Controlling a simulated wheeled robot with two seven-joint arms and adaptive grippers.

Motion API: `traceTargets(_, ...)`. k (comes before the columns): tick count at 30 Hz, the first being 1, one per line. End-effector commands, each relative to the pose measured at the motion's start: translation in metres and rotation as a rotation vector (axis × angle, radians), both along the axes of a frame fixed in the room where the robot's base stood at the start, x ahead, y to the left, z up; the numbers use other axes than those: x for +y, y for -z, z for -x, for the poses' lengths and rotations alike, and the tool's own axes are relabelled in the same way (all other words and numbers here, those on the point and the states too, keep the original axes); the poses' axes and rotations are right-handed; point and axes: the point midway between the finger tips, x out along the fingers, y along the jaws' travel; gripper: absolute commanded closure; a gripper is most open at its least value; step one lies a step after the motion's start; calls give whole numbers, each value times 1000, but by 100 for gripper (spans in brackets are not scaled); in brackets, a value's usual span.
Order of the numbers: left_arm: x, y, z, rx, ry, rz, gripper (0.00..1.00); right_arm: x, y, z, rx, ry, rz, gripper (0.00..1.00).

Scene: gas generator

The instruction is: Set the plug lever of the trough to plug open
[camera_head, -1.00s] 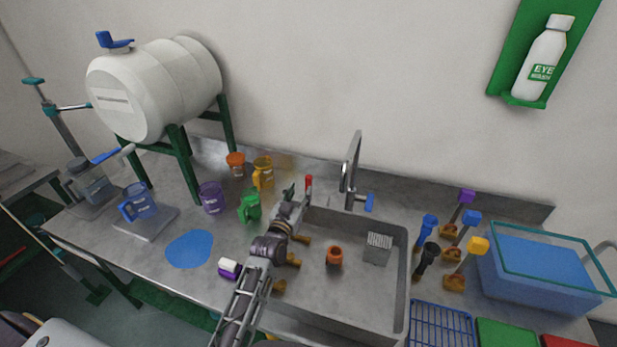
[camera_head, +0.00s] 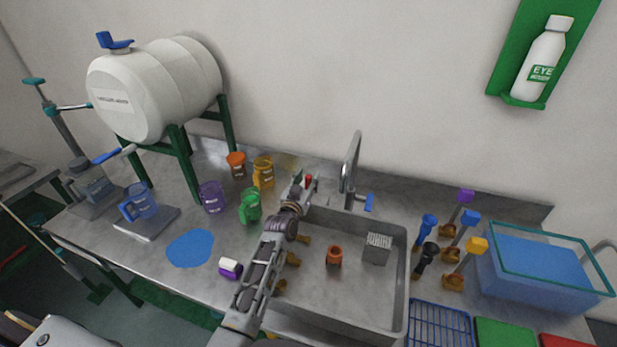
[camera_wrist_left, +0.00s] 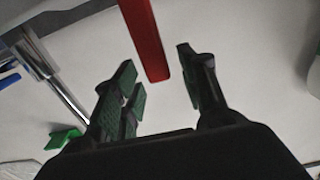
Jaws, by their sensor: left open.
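The trough (camera_head: 350,290) is the sunken metal sink in the bench, with a faucet behind it. A red lever (camera_head: 309,180) stands at its back left edge, taken to be the plug lever. In the left wrist view the red lever (camera_wrist_left: 146,38) hangs down between the two fingertips, with gaps on both sides. My left gripper (camera_head: 300,186) is at the lever in the head view, and its green-padded fingers are apart in the wrist view (camera_wrist_left: 157,72). The lever's base is partly hidden by my gripper. My right gripper is not in view.
An orange cup (camera_head: 334,256) and a grey basket (camera_head: 377,248) are in the trough.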

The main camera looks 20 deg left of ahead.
Motion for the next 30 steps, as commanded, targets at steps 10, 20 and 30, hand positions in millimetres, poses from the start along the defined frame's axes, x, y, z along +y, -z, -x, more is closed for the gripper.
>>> traceTargets(10, 0, 0, -16, 1, 0, -1, 57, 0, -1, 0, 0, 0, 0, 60)
traceTargets(20, 0, 0, -17, 0, 0, -1, 57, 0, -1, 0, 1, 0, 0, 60)
traceTargets(30, 0, 0, -17, 0, 0, -1, 100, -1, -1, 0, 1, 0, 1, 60)
